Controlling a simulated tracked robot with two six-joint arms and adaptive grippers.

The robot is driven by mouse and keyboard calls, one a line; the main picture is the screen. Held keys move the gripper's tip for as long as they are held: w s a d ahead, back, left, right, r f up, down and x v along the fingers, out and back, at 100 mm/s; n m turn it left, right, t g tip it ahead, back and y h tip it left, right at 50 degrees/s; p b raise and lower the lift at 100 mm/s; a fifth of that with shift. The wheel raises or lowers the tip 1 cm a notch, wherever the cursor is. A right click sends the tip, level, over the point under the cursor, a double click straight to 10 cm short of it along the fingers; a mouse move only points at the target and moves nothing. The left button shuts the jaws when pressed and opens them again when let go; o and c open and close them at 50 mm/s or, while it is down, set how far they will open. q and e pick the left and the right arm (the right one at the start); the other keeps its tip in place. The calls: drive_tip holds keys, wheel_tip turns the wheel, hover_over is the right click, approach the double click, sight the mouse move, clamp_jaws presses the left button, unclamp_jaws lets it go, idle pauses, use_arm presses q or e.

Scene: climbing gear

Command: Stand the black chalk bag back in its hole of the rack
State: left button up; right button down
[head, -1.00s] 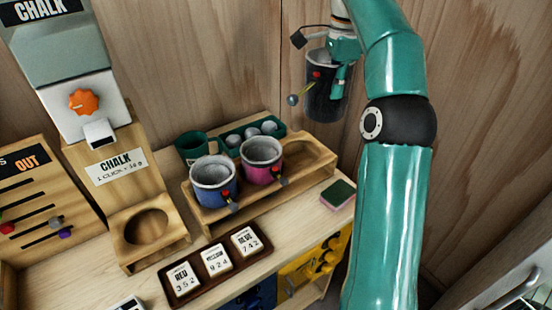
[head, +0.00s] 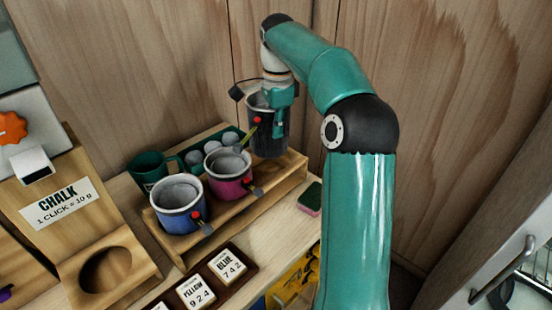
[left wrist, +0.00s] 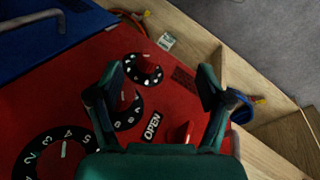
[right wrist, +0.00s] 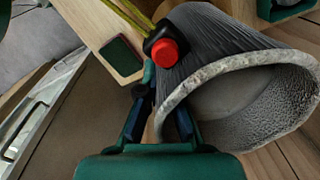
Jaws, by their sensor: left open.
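The black chalk bag (head: 268,135), with a grey rim and a red toggle, is upright or nearly so at the right end of the wooden rack (head: 291,176). My right gripper (head: 281,98) is shut on its rim. The bag also fills the right of the right wrist view (right wrist: 215,45), with the gripper (right wrist: 160,112) at its rim. The bag stands higher than its neighbours; I cannot tell whether its bottom is in the hole, which it hides. The blue bag (head: 180,212) and pink bag (head: 229,183) sit in the rack. My left gripper (left wrist: 160,82) is open and empty above a red panel.
A green mug (head: 150,168) and a tray of chalk balls stand behind the rack. A green-and-pink sponge (head: 310,198) lies to its right. A dark tray with number tiles (head: 226,266) lies in front. The chalk dispenser stands left.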

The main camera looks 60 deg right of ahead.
sight(276, 151)
wheel_tip(276, 151, down, 7)
drive_tip(key=shift+b, duration=0.3)
drive_tip(key=shift+f+b, duration=0.4)
drive_tip(key=shift+f, duration=0.2)
drive_tip(key=c, duration=1.3)
unclamp_jaws()
drive_tip(key=shift+r, duration=0.2)
drive_tip(key=shift+r+p, duration=0.35)
drive_tip(key=shift+p, duration=0.05)
drive_tip(key=r, duration=0.4)
drive_tip(key=r+p, duration=0.1)
drive_tip(key=r, duration=0.3)
drive_tip(key=r+p, duration=0.1)
drive_tip(key=r, duration=0.3)
drive_tip(key=shift+s+a+r, duration=0.1)
drive_tip(key=shift+s+a, duration=0.05)
drive_tip(key=shift+s, duration=0.1)
